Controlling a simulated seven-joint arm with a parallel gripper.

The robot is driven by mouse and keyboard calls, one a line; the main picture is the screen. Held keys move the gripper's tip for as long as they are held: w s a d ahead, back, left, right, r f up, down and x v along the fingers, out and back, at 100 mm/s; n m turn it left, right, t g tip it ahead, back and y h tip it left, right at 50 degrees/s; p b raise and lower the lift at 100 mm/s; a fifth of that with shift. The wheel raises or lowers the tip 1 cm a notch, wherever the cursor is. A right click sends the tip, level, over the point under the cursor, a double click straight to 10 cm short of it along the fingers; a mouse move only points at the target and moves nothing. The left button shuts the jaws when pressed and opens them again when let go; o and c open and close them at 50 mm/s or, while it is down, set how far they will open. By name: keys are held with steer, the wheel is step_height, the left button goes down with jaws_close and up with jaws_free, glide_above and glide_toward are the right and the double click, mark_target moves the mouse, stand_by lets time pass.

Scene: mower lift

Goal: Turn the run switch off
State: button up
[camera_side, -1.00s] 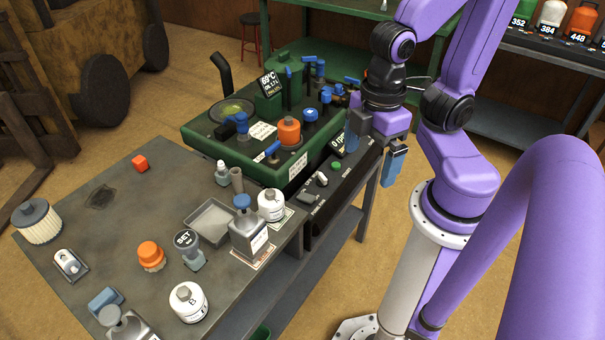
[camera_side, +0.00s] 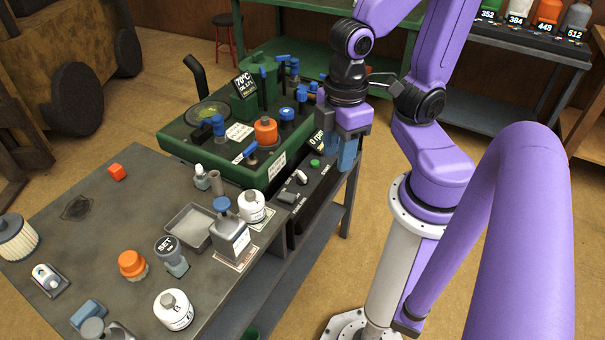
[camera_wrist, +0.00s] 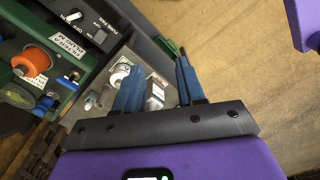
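A black control panel (camera_side: 314,189) at the bench's right edge carries a pale toggle (camera_side: 301,177), a grey control (camera_side: 287,197) and a green button (camera_side: 315,163). The labels are too small here to tell which is the run switch. A display (camera_side: 318,141) reads "0 rpm". My gripper (camera_side: 341,161) hangs beside the panel's far end, close to the display; contact cannot be told. In the wrist view my gripper (camera_wrist: 159,61) has its blue fingers apart, with nothing between them.
The green machine (camera_side: 178,138) with blue valves and an orange cap (camera_side: 265,130) stands left of my gripper. A white bottle (camera_side: 251,206) and a metal can (camera_side: 231,238) stand near the panel.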

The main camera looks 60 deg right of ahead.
steer(key=w+d+f+m, duration=0.3)
steer(key=w+m, duration=0.3)
steer(key=w, duration=0.2)
steer(key=m, duration=1.1)
glide_above(303, 175)
step_height(303, 175, down, 7)
steer(key=shift+f, duration=8.6)
jaws_close()
